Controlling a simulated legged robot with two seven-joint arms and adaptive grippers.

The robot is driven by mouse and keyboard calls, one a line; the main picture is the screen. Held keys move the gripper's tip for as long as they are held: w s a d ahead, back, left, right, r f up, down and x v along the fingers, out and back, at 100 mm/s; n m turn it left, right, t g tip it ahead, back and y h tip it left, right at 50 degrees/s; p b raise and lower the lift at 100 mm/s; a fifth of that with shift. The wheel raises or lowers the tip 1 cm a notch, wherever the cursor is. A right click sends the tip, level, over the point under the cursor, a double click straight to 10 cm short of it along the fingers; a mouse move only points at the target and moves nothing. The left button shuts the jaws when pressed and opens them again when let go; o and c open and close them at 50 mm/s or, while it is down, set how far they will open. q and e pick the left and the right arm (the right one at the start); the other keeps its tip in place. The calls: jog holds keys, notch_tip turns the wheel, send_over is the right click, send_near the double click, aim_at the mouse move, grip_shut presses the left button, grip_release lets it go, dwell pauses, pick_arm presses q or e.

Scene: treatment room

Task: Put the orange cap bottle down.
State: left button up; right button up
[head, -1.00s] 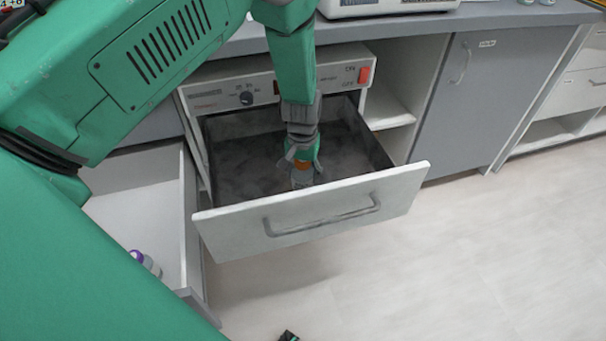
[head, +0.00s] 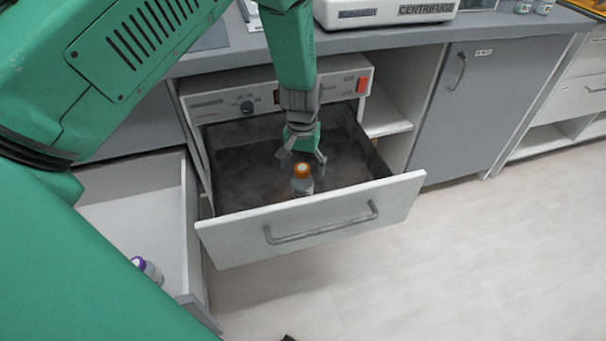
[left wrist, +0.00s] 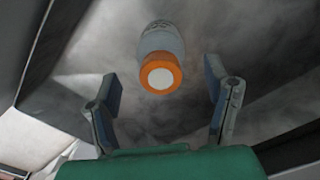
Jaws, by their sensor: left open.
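The orange cap bottle (head: 302,181) stands upright inside the open drawer (head: 315,218), near its front panel. In the left wrist view the bottle (left wrist: 161,72) shows its orange cap with a white top, beyond the gap between the fingers. My left gripper (head: 302,158) is open and empty, just behind and above the bottle, apart from it. In the left wrist view its two fingers (left wrist: 165,105) are spread wide. The lower part of the bottle is hidden by the drawer front in the head view. My right gripper is not in view.
A second open drawer (head: 140,215) at the left holds a purple-capped bottle (head: 148,269). A centrifuge (head: 385,12) stands on the counter (head: 450,28) above. A closed grey cabinet door (head: 480,95) is at the right. Clear floor lies in front.

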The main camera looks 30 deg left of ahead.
pick_arm(q)
notch_tip(320, 180, up, 6)
jog(key=shift+r+p, duration=0.15)
jog(key=shift+p, duration=0.5)
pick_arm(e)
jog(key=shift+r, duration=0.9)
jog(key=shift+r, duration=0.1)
